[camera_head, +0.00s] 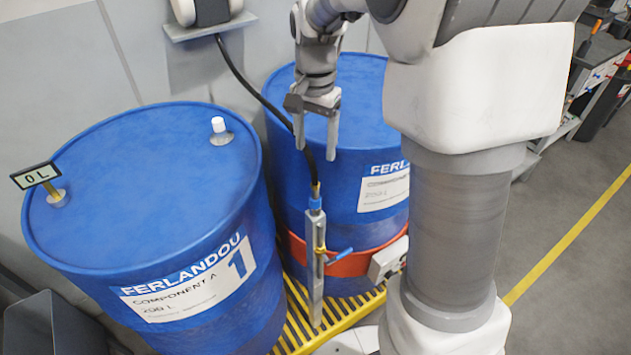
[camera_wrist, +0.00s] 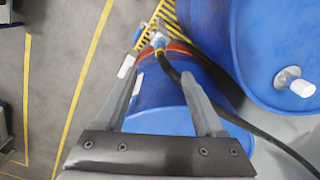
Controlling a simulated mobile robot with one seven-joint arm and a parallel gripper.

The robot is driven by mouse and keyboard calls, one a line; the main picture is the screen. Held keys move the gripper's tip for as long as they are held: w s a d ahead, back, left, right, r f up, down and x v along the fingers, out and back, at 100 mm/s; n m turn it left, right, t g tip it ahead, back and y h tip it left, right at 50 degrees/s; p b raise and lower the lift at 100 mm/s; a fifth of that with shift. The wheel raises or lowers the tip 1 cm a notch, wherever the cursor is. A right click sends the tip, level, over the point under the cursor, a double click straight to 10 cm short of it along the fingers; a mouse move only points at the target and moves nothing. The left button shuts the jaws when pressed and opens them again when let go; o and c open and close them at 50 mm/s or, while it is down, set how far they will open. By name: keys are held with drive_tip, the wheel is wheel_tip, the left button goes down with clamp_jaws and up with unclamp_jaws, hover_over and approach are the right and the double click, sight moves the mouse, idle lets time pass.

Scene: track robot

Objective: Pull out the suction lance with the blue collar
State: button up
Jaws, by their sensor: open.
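The suction lance stands upright between the two drums, with its blue collar (camera_head: 316,204) at the top of a grey upright tube (camera_head: 315,275). A black hose (camera_head: 262,98) runs into its top. The collar also shows in the wrist view (camera_wrist: 157,37), beyond the fingertips. A blue lever (camera_head: 340,255) sticks out to the right of the tube. My gripper (camera_head: 316,153) is open, pointing down above the collar, with the hose passing near its fingers. In the wrist view my gripper (camera_wrist: 162,76) spans the line of the hose. The lower part of the lance inside the tube is hidden.
A blue drum labelled 1 (camera_head: 140,190) stands at left, with a white cap (camera_head: 218,125) and a 0 L tag (camera_head: 35,176). Another blue drum (camera_head: 360,100) with a red band (camera_head: 350,263) stands behind my gripper. A yellow grating (camera_head: 352,312) lies below; floor is clear at right.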

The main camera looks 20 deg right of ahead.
sight(316, 196)
wheel_tip(316, 196, down, 16)
drive_tip(key=m+p, duration=0.3)
drive_tip(key=m, duration=0.6)
drive_tip(key=shift+r, duration=0.1)
idle(0.3)
clamp_jaws()
